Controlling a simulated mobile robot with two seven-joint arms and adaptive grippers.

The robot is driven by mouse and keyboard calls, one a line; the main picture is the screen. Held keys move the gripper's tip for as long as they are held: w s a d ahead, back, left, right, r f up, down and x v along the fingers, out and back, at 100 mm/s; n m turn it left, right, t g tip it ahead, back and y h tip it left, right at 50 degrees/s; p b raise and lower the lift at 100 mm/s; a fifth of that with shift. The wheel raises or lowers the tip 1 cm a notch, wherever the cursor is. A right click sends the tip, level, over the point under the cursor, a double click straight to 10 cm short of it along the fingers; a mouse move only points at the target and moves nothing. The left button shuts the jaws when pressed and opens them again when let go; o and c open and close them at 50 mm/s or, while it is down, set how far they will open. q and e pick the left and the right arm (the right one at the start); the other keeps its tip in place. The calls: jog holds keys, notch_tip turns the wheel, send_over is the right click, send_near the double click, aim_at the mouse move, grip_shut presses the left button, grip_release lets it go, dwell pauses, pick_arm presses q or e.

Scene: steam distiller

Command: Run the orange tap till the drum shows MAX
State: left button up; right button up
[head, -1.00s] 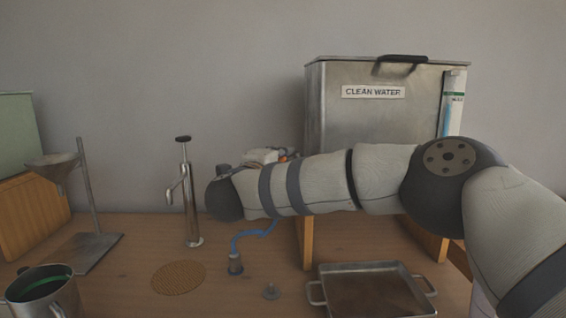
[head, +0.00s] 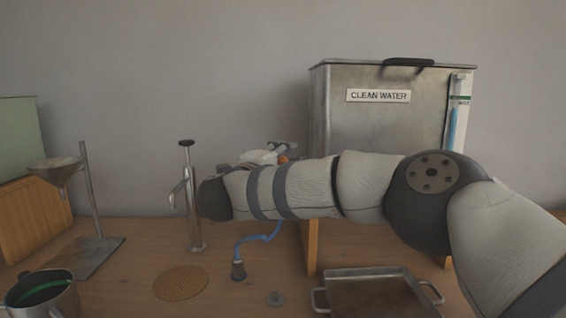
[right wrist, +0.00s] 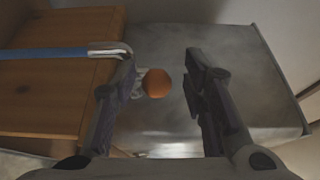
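The drum (head: 345,122) is a steel tank labelled CLEAN WATER, standing on a wooden stand. Its sight tube (head: 457,112) at the right edge shows a blue column with its top a little below the green MAX mark. The orange tap knob (head: 283,159) is a small spot, mostly hidden behind my right arm. In the right wrist view the round orange knob (right wrist: 157,84) sits between the spread fingers of my right gripper (right wrist: 165,80), with a gap at the right finger. In the head view my right gripper (head: 283,147) is mostly hidden behind the arm. My left gripper is out of view.
A blue hose (head: 255,238) runs down to a grey fitting. A metal tray (head: 375,270) lies in front of the drum.

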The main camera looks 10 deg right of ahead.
jog(key=v, duration=1.2)
